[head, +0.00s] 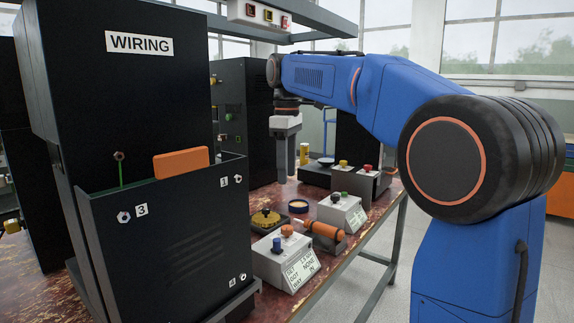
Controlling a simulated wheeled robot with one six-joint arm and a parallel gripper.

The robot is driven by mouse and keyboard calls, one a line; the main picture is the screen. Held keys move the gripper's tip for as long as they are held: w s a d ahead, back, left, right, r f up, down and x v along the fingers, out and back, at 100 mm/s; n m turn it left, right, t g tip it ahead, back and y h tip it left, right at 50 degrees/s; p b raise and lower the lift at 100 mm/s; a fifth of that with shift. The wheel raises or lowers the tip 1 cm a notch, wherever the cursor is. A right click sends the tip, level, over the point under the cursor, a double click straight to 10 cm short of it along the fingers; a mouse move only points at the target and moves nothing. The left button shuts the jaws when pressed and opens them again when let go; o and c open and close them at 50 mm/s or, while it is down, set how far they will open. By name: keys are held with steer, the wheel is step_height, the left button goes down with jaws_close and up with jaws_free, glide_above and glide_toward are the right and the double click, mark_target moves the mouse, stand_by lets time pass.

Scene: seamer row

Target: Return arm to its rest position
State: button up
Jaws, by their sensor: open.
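My blue arm reaches from the right across the upper middle of the head view. My gripper (287,172) hangs from its far end, pointing down above the red-brown bench (331,258). It is open, and no object shows between its fingers. It is seen nearly edge-on, so the gap is hard to make out. The fingertips are close to the bench top in the picture, but I cannot tell their exact height.
A black cabinet marked WIRING (139,43) fills the left, with an orange plate (181,163) in its front pocket. An overhead rail crosses above. Floor at right is clear.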

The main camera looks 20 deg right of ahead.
steer(key=shift+r, duration=0.65)
steer(key=s+d+f+m+t, duration=0.1)
steer(key=s+d+f+m, duration=0.15)
steer(key=s, duration=0.35)
steer(key=s+d+f+m+t, duration=0.1)
steer(key=s+f, duration=0.3)
steer(key=s, duration=0.2)
steer(key=s+d+f+m+t, duration=0.1)
steer(key=s+f+m, duration=0.1)
steer(key=s+f, duration=0.35)
steer(key=s+d+f+m+t, duration=0.1)
steer(key=s+f+m, duration=0.4)
steer(key=s+f, duration=1)
steer(key=shift+s+d+f+t, duration=0.2)
steer(key=shift+s+d+t, duration=0.25)
steer(key=shift+d, duration=0.25)
